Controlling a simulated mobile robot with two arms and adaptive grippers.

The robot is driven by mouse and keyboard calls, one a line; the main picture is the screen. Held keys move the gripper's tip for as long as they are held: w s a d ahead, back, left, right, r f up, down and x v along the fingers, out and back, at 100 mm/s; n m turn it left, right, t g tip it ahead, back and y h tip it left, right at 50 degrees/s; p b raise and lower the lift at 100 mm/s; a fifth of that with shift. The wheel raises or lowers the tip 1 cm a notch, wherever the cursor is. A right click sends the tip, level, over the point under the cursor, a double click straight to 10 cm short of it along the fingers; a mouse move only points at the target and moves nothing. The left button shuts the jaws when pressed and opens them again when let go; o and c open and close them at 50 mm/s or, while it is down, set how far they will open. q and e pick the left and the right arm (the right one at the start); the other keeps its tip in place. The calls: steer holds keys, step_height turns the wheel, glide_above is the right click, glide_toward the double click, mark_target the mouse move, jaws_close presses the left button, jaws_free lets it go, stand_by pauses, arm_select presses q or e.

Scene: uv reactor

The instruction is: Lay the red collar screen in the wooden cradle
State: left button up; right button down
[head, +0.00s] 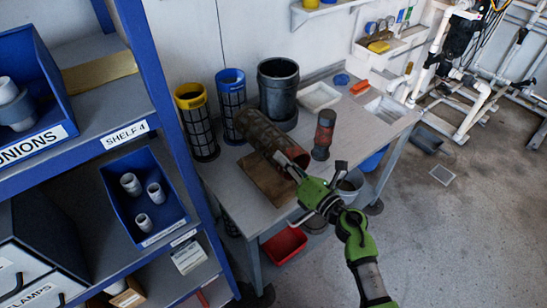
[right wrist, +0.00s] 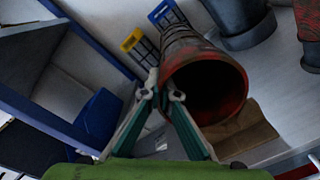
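The red collar screen (head: 262,132) is a dark mesh cylinder with a red collar. It lies on its side over the wooden cradle (head: 268,184) on the bench; I cannot tell whether it rests fully in it. In the right wrist view the open red end of the screen (right wrist: 205,55) faces me, with the brown cradle (right wrist: 245,132) beneath. My right gripper (head: 298,173) is at the collar end. Its fingers (right wrist: 164,92) are closed on the collar's rim, one on either side of the wall. My left gripper is out of view.
A yellow-collared screen (head: 198,125) and a blue-collared screen (head: 231,108) stand upright behind, beside a dark bucket (head: 278,88). The blue shelf rack (head: 160,90) borders the left.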

steer(key=shift+f+b, duration=0.45)
steer(key=shift+f, duration=0.05)
step_height(320, 180, down, 7)
steer(key=b, duration=0.6)
steer(key=shift+r+b, duration=0.2)
steer(key=shift+b, duration=0.1)
arm_select(q)
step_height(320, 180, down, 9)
steer(key=b, duration=0.1)
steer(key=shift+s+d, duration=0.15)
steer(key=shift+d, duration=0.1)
arm_select(e)
steer(key=shift+f, duration=0.8)
steer(key=c, duration=2.2)
jaws_free()
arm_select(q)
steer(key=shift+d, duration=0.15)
arm_select(e)
steer(key=shift+f, duration=0.1)
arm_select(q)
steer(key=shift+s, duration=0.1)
arm_select(e)
steer(key=shift+s, duration=0.1)
